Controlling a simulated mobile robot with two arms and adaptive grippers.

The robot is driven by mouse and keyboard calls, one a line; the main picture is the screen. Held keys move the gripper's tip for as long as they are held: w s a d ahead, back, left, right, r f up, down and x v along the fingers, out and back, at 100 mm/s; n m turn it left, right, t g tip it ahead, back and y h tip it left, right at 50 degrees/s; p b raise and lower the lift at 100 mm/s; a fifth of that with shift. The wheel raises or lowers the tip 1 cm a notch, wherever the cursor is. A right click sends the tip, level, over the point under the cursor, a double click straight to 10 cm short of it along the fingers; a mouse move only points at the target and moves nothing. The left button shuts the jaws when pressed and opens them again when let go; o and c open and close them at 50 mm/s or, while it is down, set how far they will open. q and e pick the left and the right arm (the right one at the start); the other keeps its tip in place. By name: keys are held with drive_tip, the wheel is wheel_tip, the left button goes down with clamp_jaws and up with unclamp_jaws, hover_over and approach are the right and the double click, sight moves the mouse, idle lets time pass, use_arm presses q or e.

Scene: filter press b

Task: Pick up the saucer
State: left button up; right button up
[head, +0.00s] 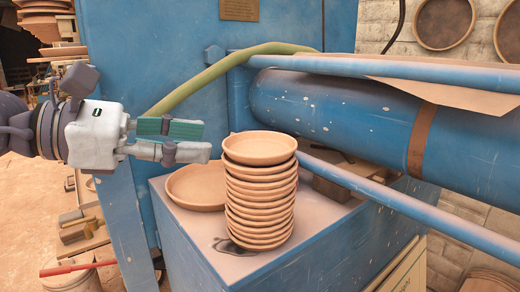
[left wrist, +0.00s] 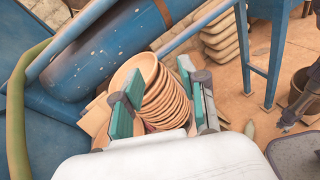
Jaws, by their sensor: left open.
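A stack of several round clay saucers (head: 262,205) stands on the blue machine's flat ledge. The top saucer (head: 259,148) is shallow with a raised rim. A wider clay dish (head: 190,188) lies just left of the stack, partly behind it. My left gripper (head: 206,142) is open and empty, pointing right, with its fingertips close to the left of the top saucer's rim. In the left wrist view the stack (left wrist: 165,100) shows between the open fingers (left wrist: 160,76); whether they touch it cannot be told. My right gripper is not seen.
The blue ledge (head: 300,235) carries the stack. A large blue cylinder (head: 330,110) and a blue rod (head: 380,190) run behind and right of it. A green hose (head: 215,72) arches above my left gripper. A red-handled bucket (head: 70,275) stands on the floor at left.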

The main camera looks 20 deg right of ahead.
sight(258, 157)
use_arm(q)
drive_tip(key=w+d+f+p, duration=0.1)
drive_tip(key=d, duration=0.2)
drive_tip(key=w+d+f+y+p, duration=0.1)
drive_tip(key=d+f+p, duration=0.1)
drive_tip(key=d, duration=0.1)
drive_tip(key=w+d+f+t+y+p, duration=0.1)
drive_tip(key=d+p, duration=0.1)
drive_tip(key=d, duration=0.2)
drive_tip(key=shift+w+d+f, duration=0.1)
drive_tip(key=shift+w+f, duration=0.2)
drive_tip(key=shift+w, duration=0.1)
drive_tip(key=shift+w+d+f, duration=0.1)
drive_tip(key=shift+d+f, duration=0.15)
drive_tip(key=shift+d, duration=0.2)
drive_tip(key=shift+a, duration=0.1)
drive_tip(key=shift+c, duration=1.4)
clamp_jaws()
